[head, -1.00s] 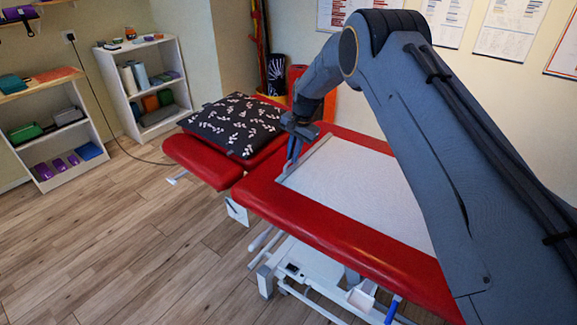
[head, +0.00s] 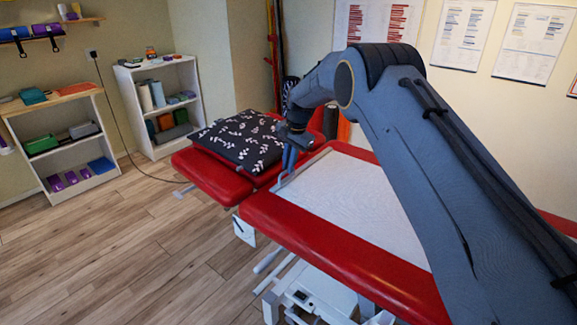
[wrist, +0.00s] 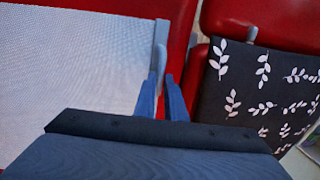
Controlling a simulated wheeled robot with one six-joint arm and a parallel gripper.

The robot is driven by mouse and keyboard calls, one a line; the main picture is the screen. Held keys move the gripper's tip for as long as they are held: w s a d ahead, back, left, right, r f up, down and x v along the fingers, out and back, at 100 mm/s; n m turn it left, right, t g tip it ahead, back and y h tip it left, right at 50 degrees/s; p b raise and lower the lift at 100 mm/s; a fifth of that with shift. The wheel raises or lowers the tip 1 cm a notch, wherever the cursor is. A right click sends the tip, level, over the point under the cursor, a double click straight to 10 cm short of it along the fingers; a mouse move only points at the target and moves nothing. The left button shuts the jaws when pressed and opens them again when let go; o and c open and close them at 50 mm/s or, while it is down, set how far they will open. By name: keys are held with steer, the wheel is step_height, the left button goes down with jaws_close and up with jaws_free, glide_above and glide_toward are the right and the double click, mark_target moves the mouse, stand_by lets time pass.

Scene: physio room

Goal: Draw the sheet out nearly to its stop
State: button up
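The pale grey-white sheet (head: 365,197) lies flat over the red treatment couch (head: 340,255) in the head view. A grey bar (head: 315,160) runs across its leading end, a short way from the gap before the couch's head section. My gripper (head: 287,168) points down at this bar. In the wrist view, my gripper's two blue fingers (wrist: 163,85) stand close together on either side of a thin grey handle (wrist: 160,57) on the bar, and seem shut on it. The fingers hide the exact contact. The sheet (wrist: 75,70) spreads left of the bar.
A black leaf-patterned pillow (head: 238,140) lies on the couch's head section (head: 207,180), just beyond the bar; it also shows in the wrist view (wrist: 265,95). Two white shelves stand at the back left (head: 160,105). The wooden floor (head: 120,250) left of the couch is clear.

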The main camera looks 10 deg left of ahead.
steer(key=o, duration=0.4)
steer(key=shift+d, duration=0.1)
steer(key=shift+c, duration=0.2)
steer(key=shift+r, duration=0.1)
step_height(320, 180, up, 8)
steer(key=d+b, duration=0.1)
steer(key=shift+s+d+f, duration=0.15)
steer(key=shift+s+f, duration=0.1)
steer(key=shift+s, duration=0.1)
